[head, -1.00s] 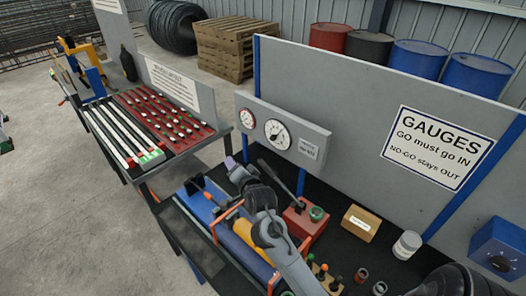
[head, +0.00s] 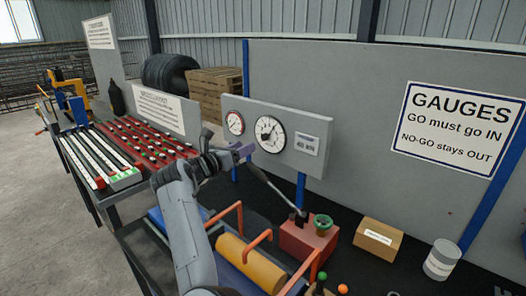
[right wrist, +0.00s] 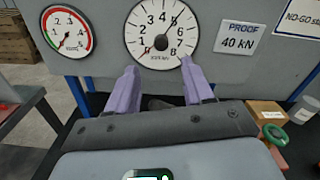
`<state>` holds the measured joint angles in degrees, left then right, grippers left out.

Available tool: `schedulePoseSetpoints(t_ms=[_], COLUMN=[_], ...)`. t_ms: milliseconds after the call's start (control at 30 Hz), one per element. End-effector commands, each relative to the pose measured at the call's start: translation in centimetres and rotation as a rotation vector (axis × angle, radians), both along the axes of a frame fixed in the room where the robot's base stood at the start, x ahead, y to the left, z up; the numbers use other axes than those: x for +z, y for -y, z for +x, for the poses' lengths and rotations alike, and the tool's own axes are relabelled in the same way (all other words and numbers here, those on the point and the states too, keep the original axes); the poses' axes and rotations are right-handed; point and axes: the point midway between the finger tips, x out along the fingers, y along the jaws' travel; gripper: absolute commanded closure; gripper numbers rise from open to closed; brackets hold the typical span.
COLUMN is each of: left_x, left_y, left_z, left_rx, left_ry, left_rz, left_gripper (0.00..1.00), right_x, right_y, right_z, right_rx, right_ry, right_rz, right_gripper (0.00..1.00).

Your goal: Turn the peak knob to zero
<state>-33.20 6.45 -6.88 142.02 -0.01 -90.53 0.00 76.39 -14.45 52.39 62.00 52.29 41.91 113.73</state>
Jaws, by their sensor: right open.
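The large white gauge (head: 270,133) with a 0–8 scale is on the grey gauge panel; it also shows in the right wrist view (right wrist: 186,28). A small dark knob (right wrist: 161,42) sits at its dial centre, and a thin pointer slants up and right towards 5. My right gripper (head: 243,151) is in front of and below this gauge. In the right wrist view its two purple fingers (right wrist: 157,68) are spread apart and empty, below the knob and not touching it. My left gripper is not in view.
A smaller red-rimmed gauge (head: 235,123) is left of the large one, and a PROOF 40 kN label (head: 306,144) is right of it. Below stands a red pump block (head: 304,240) with a lever and green knob. A cardboard box (head: 378,240) and white tin (head: 441,260) stand right.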

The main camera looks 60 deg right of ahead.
Motion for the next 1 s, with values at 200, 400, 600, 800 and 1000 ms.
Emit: schedulePoseSetpoints(t_ms=[200, 400, 600, 800, 1000], left_x=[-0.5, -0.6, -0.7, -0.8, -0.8], left_y=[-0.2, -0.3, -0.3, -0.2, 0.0], left_z=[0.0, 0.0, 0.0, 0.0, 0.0], left_rx=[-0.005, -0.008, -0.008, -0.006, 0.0], left_ry=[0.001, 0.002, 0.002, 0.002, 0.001], left_rz=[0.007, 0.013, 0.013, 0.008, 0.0], left_gripper=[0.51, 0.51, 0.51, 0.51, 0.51], right_x=[0.2, 0.2, 0.2, 0.2, 0.2], right_y=[0.9, 4.0, 7.2, 9.3, 10.1], right_z=[-0.2, -0.7, -1.2, -1.4, -1.5], right_rx=[-0.016, -0.016, -0.015, -0.013, -0.013], right_ry=[0.027, 0.025, 0.024, 0.024, 0.024], right_rz=[-0.002, -0.002, -0.002, -0.001, -0.001], right_gripper=[0.49, 0.49, 0.49, 0.49, 0.49])
